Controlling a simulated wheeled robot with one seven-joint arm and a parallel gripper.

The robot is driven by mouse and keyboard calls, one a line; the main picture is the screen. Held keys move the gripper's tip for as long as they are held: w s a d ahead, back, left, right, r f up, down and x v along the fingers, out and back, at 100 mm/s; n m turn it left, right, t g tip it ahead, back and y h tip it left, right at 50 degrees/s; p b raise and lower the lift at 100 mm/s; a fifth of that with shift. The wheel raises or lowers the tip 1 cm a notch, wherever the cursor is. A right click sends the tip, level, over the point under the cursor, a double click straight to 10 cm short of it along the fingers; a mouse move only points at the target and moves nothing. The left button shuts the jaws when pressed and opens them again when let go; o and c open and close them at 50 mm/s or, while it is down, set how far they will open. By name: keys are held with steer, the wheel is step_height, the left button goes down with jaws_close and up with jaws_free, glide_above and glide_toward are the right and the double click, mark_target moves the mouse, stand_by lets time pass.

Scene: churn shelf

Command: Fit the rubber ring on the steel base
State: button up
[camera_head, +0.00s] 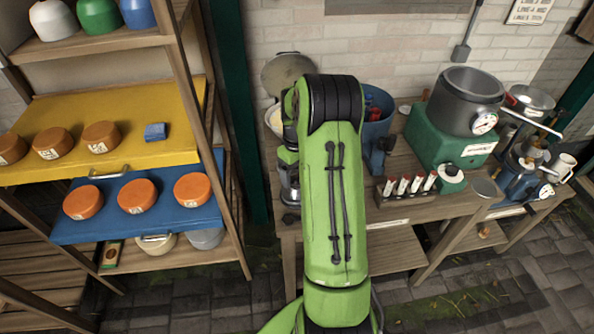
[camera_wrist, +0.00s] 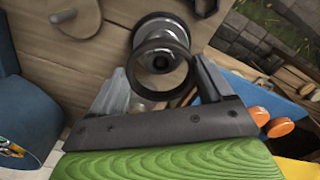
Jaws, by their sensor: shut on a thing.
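My gripper (camera_wrist: 163,80) is shut on the rubber ring (camera_wrist: 160,95), a dark ring held between the two fingers in the wrist view. The steel base (camera_wrist: 161,27) is a round, shiny metal piece on the wooden bench top, just beyond the ring. Part of the base shows through the ring's opening. The ring looks slightly off-centre and tilted against the base, and I cannot tell whether they touch.
A blue bin (camera_head: 378,130) stands on the bench (camera_head: 405,212) right of my arm. A green block with a grey pot (camera_head: 468,100) is farther right. A shelf at left holds a yellow tray (camera_head: 110,95) and a blue tray (camera_head: 130,220) with orange discs.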

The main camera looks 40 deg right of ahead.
steer(key=shift+f, duration=0.3)
steer(key=shift+f, duration=0.1)
steer(key=shift+f+b, duration=0.35)
steer(key=shift+b, duration=0.05)
steer(key=shift+f+b, duration=1.8)
steer(key=shift+f, duration=0.6)
stand_by(0.7)
steer(key=o, duration=0.9)
steer(key=shift+r, duration=0.15)
steer(key=shift+r+p, duration=3.3)
steer(key=shift+r, duration=1)
